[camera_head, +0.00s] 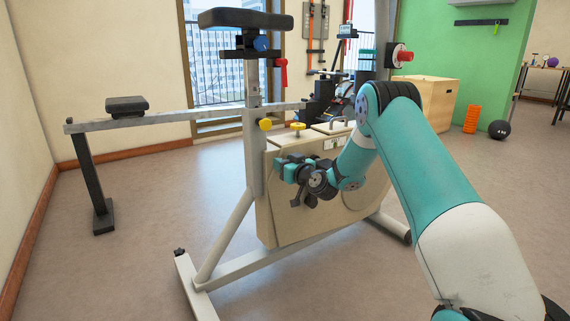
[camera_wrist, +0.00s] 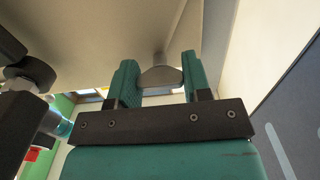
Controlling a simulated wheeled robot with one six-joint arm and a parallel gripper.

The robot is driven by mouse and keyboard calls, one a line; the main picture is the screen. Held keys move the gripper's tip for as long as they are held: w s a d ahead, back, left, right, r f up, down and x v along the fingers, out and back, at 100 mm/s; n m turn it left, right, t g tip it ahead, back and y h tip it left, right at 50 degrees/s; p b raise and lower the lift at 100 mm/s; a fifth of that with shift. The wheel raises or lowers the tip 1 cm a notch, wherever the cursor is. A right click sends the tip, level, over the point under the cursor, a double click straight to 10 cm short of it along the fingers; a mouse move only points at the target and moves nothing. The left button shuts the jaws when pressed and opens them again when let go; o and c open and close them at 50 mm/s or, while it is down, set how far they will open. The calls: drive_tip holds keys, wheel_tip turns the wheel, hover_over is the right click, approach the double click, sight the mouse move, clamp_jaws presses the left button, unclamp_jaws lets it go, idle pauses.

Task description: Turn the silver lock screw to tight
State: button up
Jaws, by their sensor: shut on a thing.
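The screw is hidden there behind the gripper. I cannot tell from these views how tight the screw is.
A long grey bar (camera_head: 160,117) extends left. A wooden box (camera_head: 437,100) and black ball (camera_head: 498,129) stand behind.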

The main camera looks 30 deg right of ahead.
drive_tip(key=m+p, duration=0.2)
drive_tip(key=m, duration=0.2)
drive_tip(key=shift+r+m, duration=0.1)
drive_tip(key=shift+m, duration=0.2)
drive_tip(key=m+p, duration=0.2)
drive_tip(key=m, duration=0.1)
drive_tip(key=shift+m, duration=0.3)
drive_tip(key=m+p, duration=0.5)
drive_tip(key=m, duration=0.2)
drive_tip(key=m+p, duration=0.3)
drive_tip(key=m, duration=0.2)
drive_tip(key=shift+m+p, duration=0.75)
drive_tip(key=shift+m, duration=0.95)
drive_tip(key=shift+d, duration=0.1)
drive_tip(key=o, duration=0.9)
